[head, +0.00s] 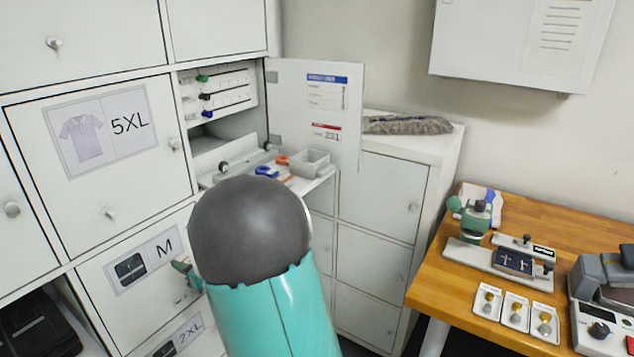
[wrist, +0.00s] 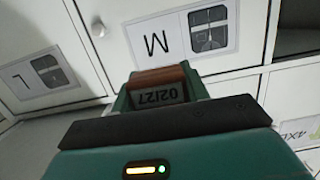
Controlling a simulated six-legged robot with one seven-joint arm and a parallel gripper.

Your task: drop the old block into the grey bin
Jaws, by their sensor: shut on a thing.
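In the wrist view my gripper (wrist: 160,88) is shut on a block (wrist: 158,92) with a reddish-brown edge and a dark face printed "02/27", which appears upside down. I take it to be the old block. In the head view my arm hides most of the gripper; only a small green part (head: 184,271) shows in front of the M locker door. A small grey bin (head: 311,163) sits on the pulled-out shelf of the open locker, above and to the right of my gripper. The block cannot be seen in the head view.
The open locker door (head: 345,110) stands just right of the shelf (head: 322,181). Blue and orange items lie beside the bin. Several coloured-ended items fill the rack (head: 225,92) above. A wooden bench (head: 440,280) with devices stands at the right.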

